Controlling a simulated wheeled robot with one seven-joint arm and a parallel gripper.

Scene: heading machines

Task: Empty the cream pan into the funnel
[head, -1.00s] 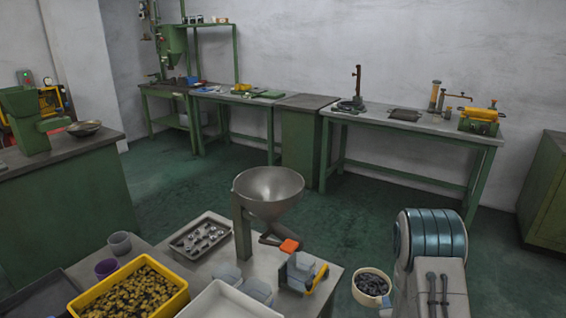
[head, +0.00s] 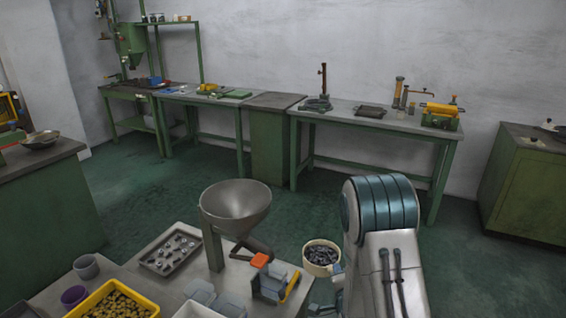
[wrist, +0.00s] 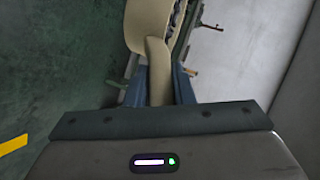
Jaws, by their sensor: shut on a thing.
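The cream pan (head: 321,265) is full of dark small parts and sits upright in the air, right of the funnel in the head view. In the wrist view the pan (wrist: 146,25) is at the top, and its handle (wrist: 158,70) runs down between my fingers. My gripper (wrist: 160,88) is shut on this handle. In the head view my arm hides most of the gripper. The grey metal funnel (head: 235,208) stands on a post at the bench corner, its bowl open upward. A clear gap lies between pan and funnel.
An orange-topped grey device (head: 270,280) stands on the bench below the funnel, close to the pan. A grey tray of parts (head: 172,250), two cups and a yellow bin (head: 112,302) are to the left. Green floor is open behind.

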